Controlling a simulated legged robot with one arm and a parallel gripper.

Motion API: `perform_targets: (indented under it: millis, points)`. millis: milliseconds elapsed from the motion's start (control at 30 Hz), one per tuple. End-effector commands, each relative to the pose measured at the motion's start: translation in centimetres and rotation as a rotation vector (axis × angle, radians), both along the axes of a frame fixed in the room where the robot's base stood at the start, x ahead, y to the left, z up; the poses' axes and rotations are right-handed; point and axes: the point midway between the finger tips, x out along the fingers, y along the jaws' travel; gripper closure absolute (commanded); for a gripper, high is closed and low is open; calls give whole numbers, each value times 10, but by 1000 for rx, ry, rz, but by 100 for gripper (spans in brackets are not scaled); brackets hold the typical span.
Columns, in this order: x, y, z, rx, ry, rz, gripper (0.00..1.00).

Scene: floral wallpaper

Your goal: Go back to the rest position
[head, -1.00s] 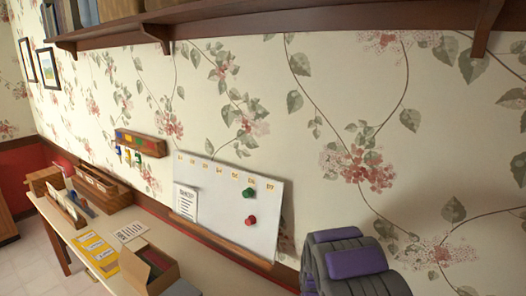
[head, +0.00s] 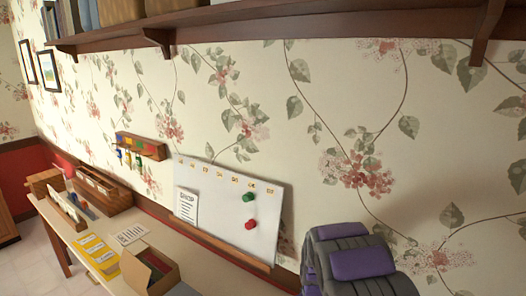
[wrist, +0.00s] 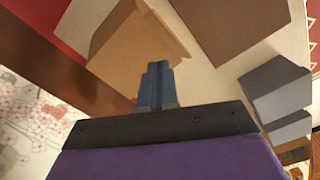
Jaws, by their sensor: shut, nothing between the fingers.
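My gripper (wrist: 156,86) shows in the wrist view with its two grey-blue fingers together and nothing between them. It points down over the desk, with an open cardboard box (wrist: 125,50) just beyond the fingertips in the picture. I cannot tell how high the fingers are above the box. In the head view, my purple and grey arm stands at the lower right, and the fingers are not visible there.
The desk (head: 190,243) runs along the wall with the cardboard box (head: 160,275), yellow folders (head: 98,255), wooden organizers (head: 100,190) and a leaning whiteboard (head: 222,215). A key rack (head: 140,146) hangs on the wall. A shelf (head: 290,27) crosses above.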

Motion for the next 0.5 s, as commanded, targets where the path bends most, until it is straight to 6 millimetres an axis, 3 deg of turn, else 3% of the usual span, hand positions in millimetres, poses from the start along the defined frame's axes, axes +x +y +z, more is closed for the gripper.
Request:
perform_targets:
  millis: [367,500]
  points:
    - [-1,0,5,0,0,-1,100]
    - [-10,-1,19,-2,2,-19,100]
